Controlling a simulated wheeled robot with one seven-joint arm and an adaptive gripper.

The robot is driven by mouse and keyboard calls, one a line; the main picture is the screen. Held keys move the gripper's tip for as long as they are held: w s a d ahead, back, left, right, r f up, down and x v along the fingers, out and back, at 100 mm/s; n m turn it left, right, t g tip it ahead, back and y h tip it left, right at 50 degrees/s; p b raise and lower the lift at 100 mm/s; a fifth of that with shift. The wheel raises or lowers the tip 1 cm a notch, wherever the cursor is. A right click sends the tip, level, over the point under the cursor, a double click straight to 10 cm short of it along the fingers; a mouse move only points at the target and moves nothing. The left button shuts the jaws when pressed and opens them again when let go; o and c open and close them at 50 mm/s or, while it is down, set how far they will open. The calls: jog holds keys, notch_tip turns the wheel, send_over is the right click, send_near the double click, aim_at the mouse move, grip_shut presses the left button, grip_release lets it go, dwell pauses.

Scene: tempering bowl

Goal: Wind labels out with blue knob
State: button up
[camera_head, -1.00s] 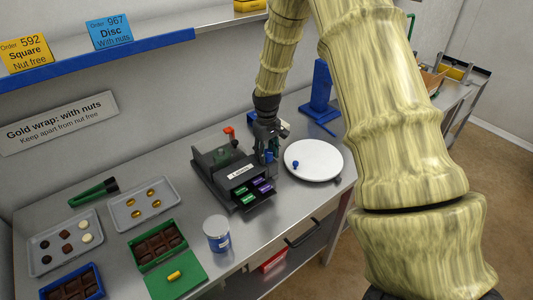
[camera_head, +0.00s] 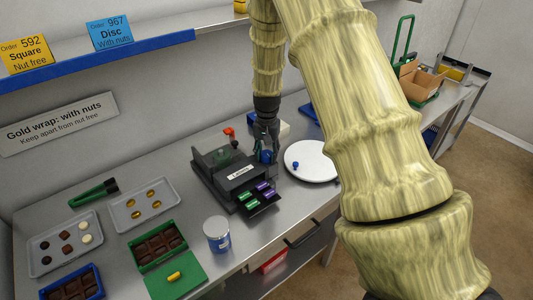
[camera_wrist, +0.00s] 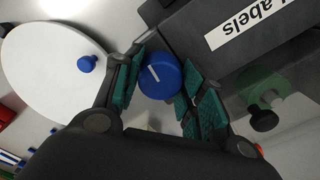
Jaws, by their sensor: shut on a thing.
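The dark label box (camera_head: 218,170) stands on the steel bench, with a white "Labels" plate on its sloping front. Its label tray (camera_head: 262,209) sticks out at the front and bears green labels (camera_head: 246,197) and purple labels (camera_head: 265,187). The blue knob (camera_wrist: 161,76) is on the box's right side and has a white line on its face. My gripper (camera_head: 266,152) is at that side, pointing down. In the wrist view my gripper (camera_wrist: 158,92) has its teal pads on both sides of the knob, shut on it.
A round white turntable (camera_head: 310,163) with a small blue knob (camera_wrist: 87,63) is just right of the box. A red-topped lever (camera_head: 229,133) rises behind the box. A blue-white tin (camera_head: 217,234), a green chocolate box (camera_head: 158,241) and grey trays (camera_head: 143,207) stand to the left.

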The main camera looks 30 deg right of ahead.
aim_at(266, 153)
jog(key=shift+w+r+m, duration=0.1)
jog(key=shift+m, duration=0.7)
jog(key=o, duration=1)
jog(key=shift+o, duration=0.2)
notch_tip(266, 153, up, 12)
dwell(0.4)
